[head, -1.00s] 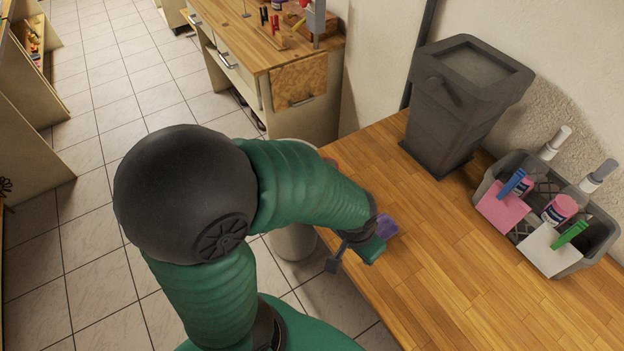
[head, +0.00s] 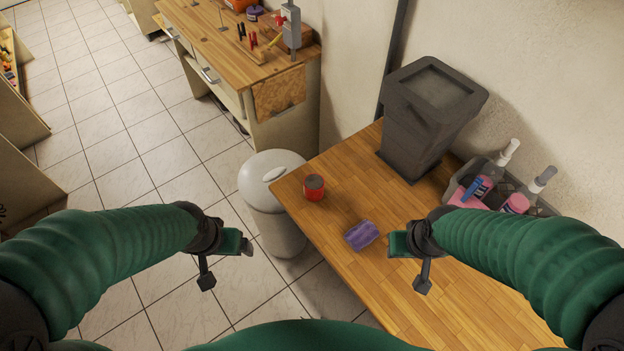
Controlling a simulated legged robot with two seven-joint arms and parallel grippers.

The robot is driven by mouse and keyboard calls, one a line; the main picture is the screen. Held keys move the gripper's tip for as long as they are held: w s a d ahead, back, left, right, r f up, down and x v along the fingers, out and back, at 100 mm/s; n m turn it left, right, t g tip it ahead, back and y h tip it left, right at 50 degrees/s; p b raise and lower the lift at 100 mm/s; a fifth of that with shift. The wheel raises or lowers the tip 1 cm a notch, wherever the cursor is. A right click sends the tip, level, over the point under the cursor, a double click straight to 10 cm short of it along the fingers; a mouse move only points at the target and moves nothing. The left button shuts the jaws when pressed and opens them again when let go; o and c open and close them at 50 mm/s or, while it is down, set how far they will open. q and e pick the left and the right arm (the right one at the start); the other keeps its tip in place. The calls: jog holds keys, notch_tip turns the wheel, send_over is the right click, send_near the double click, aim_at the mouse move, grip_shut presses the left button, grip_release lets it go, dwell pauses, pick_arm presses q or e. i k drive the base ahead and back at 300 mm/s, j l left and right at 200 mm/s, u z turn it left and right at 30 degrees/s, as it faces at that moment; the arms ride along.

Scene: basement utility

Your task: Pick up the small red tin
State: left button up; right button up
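The small red tin (head: 314,188) with a dark grey top stands upright near the far left corner of the wooden table (head: 455,270). My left gripper (head: 229,264) is to the left of the table, lower in the picture than the tin. It looks open and empty, with its fingers apart. My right gripper (head: 407,266) is above the table, to the right of and nearer than the tin. It also looks open and empty. Neither gripper touches the tin.
A purple sponge-like block (head: 361,235) lies between the tin and my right gripper. A dark grey bin (head: 430,112) stands at the table's back. A caddy with bottles (head: 462,178) is partly hidden by my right arm. A white lidded bin (head: 268,182) stands left of the table.

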aim_at(313, 182)
jog(key=i+j, duration=0.3)
jog(key=j, duration=0.15)
jog(key=i+j, duration=0.3)
jog(key=j, duration=0.15)
jog(key=i+j+z, duration=0.1)
jog(key=i+j, duration=0.2)
jog(key=j, duration=0.15)
